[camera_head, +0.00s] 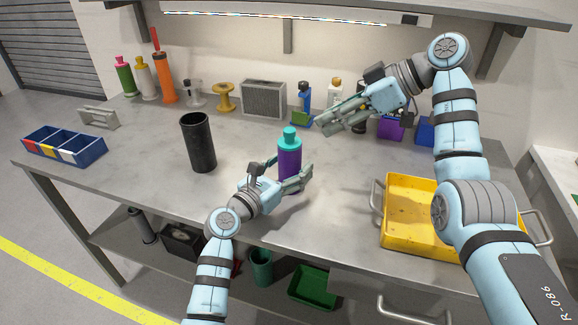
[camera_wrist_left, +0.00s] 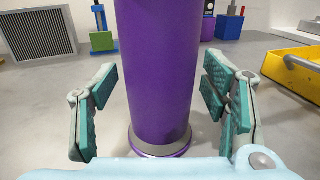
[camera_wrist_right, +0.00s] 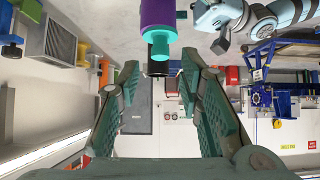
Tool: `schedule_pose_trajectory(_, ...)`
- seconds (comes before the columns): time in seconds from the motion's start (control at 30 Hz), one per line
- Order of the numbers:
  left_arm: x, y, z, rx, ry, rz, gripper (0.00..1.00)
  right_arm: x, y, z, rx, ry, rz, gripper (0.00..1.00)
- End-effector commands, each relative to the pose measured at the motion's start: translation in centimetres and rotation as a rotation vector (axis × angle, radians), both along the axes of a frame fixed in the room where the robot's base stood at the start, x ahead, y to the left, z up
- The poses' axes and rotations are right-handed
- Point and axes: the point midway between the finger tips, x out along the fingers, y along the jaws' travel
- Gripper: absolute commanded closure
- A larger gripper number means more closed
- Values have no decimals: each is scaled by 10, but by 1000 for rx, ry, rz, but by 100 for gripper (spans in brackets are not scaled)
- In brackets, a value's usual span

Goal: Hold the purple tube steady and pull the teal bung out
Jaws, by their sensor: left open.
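The purple tube (camera_head: 289,168) stands upright on the bench, with the teal bung (camera_head: 290,138) in its top. My left gripper (camera_head: 291,170) is open with its fingers either side of the tube. In the left wrist view the tube (camera_wrist_left: 160,70) fills the space between the fingers (camera_wrist_left: 158,95), with gaps on both sides. My right gripper (camera_head: 318,122) is open and empty, above the bench to the right of the bung. In the right wrist view the bung (camera_wrist_right: 160,45) hangs upside down beyond the spread fingers (camera_wrist_right: 160,72).
A black cylinder (camera_head: 198,143) stands left of the tube. A yellow tray (camera_head: 411,189) lies at the right and a blue divided bin (camera_head: 88,150) at the far left. Bottles, a spool (camera_head: 224,97) and a grey vented box (camera_head: 264,99) line the back.

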Motion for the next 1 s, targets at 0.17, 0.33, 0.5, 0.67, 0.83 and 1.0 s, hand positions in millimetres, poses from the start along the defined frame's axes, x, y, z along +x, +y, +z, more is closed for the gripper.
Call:
schedule_pose_trajectory(0.17, 0, 0, 0, 0, 0, 0, 34, 0, 0, 0, 0, 0, 0, 67)
schedule_pose_trajectory(0.33, 0, 1, 0, 0, 0, 1, 61, 0, 0, 0, 0, 0, 0, 67)
schedule_pose_trajectory(0.5, 0, 1, 0, 0, 0, 1, 88, 0, 0, 0, 0, 0, 0, 67)
schedule_pose_trajectory(0.67, 0, 1, 0, 0, 0, 1, 90, -2, -7, -30, -4, 54, -13, 54)
schedule_pose_trajectory(0.83, 0, 1, 0, 0, 0, 1, 90, -17, -25, -107, 256, 114, 2, 54)
schedule_pose_trajectory(1.0, 0, 1, -1, 1, 1, 1, 90, -7, -27, -59, 586, -117, 6, 54)
